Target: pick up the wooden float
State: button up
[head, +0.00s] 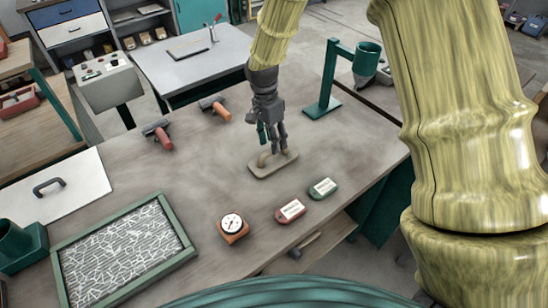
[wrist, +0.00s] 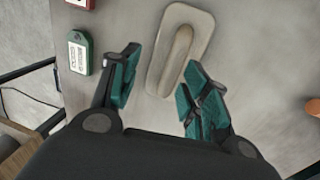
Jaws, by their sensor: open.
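The wooden float (head: 272,164) is a flat, pale tan board with a raised handle, lying on the grey workbench in the head view. My gripper (head: 272,140) is just above it, pointing down, and partly hides its back edge. In the wrist view the float (wrist: 180,48) lies beyond the fingers, with its handle running along its length. My gripper (wrist: 160,95) is open there, teal fingers spread to either side of the float's near end. Nothing is between the fingertips that I can see held. I cannot tell whether the fingers touch the float.
Two rollers (head: 160,135) are behind left. A green stand (head: 325,100) is behind right.

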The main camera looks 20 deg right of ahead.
aim_at(263, 166)
jog(key=w+f, duration=0.2)
jog(key=shift+w+a+f+p, duration=0.1)
jog(key=shift+a+f+p, duration=0.05)
jog(key=shift+f+p, duration=0.55)
jog(key=shift+f, duration=0.3)
jog(key=shift+s+f+p, duration=0.45)
jog(key=shift+s+p, duration=0.15)
jog(key=shift+s, duration=0.25)
jog(key=shift+f, duration=0.3)
jog(key=shift+w+d+f, duration=0.2)
jog(key=shift+w+f, duration=0.2)
jog(key=shift+f, duration=0.2)
jog(key=shift+s+r, duration=0.15)
jog(key=shift+s, duration=0.05)
jog(key=shift+s+r, duration=0.1)
jog(key=shift+c, duration=1.3)
grip_shut()
